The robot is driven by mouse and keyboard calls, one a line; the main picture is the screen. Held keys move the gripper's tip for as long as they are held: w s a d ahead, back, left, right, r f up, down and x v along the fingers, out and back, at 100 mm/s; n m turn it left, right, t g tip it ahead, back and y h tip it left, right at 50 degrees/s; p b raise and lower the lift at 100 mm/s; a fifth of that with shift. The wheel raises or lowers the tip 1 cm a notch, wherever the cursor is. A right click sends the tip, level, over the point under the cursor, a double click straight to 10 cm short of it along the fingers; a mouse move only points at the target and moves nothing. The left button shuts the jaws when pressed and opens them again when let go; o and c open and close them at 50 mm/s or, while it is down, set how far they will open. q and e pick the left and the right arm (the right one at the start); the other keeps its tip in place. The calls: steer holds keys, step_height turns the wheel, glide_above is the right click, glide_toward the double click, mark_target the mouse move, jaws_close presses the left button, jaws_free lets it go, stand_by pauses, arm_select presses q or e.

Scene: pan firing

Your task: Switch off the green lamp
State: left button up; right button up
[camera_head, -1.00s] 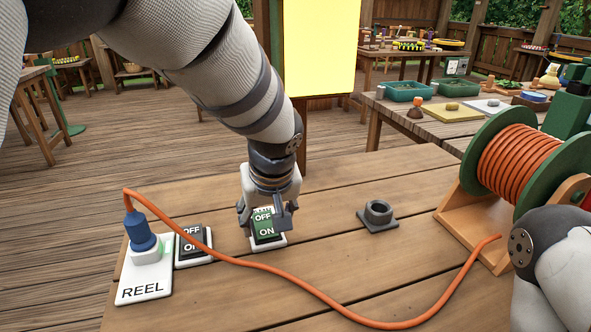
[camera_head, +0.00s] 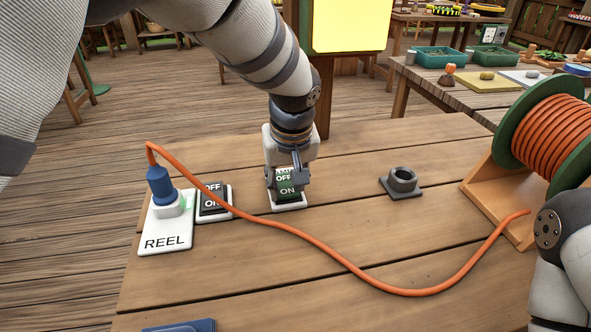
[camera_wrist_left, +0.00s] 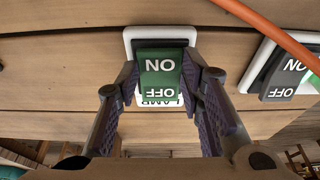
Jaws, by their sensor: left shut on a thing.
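The green rocker switch (camera_head: 288,191) sits on a white plate on the wooden table, with OFF on its far half and ON on its near half. In the left wrist view the switch (camera_wrist_left: 161,66) appears upside down, and its plate carries a partly covered word that reads LAMP. My left gripper (camera_head: 287,178) points down over it, with one finger on each side of the green rocker, shut on it. The fingers hide part of the switch in the head view. I cannot tell which half is pressed in. My right gripper is out of view.
A black OFF/ON switch (camera_head: 213,201) is left of the green one, crossed by the orange cable (camera_head: 330,258). A REEL plate (camera_head: 165,242) with a blue plug (camera_head: 160,187), a grey ring (camera_head: 402,180) and the cable reel (camera_head: 550,135) also stand here. A yellow panel (camera_head: 351,25) is behind.

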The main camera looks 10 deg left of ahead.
mark_target(286, 186)
arm_select(q)
steer(key=g+b, duration=0.1)
steer(key=w+g+h, duration=0.1)
steer(key=g, duration=0.1)
steer(key=shift+a+f+b, duration=0.15)
steer(key=shift+f+b, duration=0.15)
steer(key=shift+b, duration=0.1)
steer(key=shift+s+r, duration=0.1)
steer(key=shift+r, duration=0.25)
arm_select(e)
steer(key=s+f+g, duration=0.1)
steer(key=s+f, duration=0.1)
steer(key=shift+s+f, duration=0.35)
arm_select(q)
steer(key=o, duration=1.2)
steer(key=shift+c, duration=0.2)
steer(key=shift+r, duration=0.1)
step_height(286, 186, up, 12)
steer(key=shift+w+a, duration=0.15)
steer(key=shift+w, duration=0.1)
